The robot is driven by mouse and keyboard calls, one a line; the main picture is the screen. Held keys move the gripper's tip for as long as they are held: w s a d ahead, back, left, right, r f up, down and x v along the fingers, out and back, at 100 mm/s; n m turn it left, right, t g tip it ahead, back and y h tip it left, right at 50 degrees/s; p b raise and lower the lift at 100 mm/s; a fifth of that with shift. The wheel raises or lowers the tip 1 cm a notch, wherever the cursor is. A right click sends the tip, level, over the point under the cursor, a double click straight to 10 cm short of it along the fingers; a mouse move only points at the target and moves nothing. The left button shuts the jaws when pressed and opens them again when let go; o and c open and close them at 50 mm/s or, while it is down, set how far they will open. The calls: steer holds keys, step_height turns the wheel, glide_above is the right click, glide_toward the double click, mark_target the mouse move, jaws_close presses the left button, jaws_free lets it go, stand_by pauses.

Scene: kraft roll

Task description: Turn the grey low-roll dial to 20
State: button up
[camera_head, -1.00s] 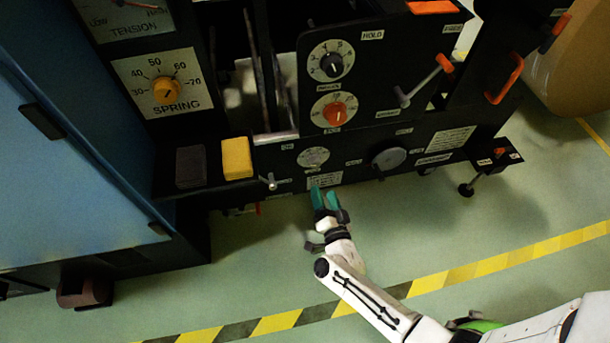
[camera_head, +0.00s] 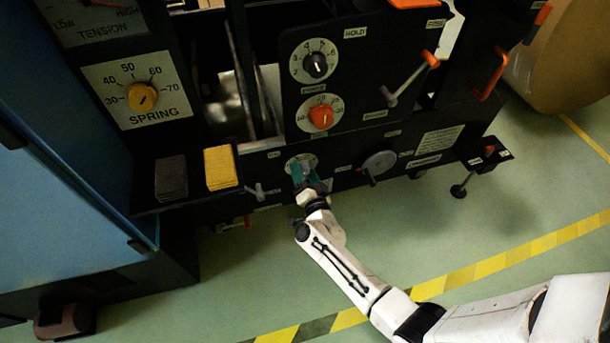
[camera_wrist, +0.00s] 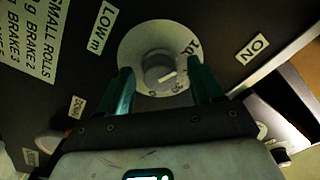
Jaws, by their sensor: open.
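My gripper (camera_wrist: 160,90) is open, with one green finger on each side of the dial. I cannot tell whether the fingers touch it. In the head view my gripper (camera_head: 303,172) is at the scale plate (camera_head: 301,160) on the lower panel, hiding most of the dial.
Above are an orange dial (camera_head: 320,117) and a black dial (camera_head: 316,65). A grey disc knob (camera_head: 379,163) is to the right, a small lever (camera_head: 258,191) to the left. Yellow pads (camera_head: 221,168) and a dark stack (camera_head: 171,178) lie on the left ledge.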

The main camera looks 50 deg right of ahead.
steer(key=c, duration=1)
steer(key=shift+c, duration=0.2)
steer(key=shift+m, duration=0.4)
steer(key=m+b, duration=0.1)
steer(key=m, duration=0.2)
steer(key=shift+f+m, duration=0.1)
steer(key=shift+m, duration=0.2)
steer(key=shift+m+b, duration=0.45)
steer(key=shift+m, duration=1.75)
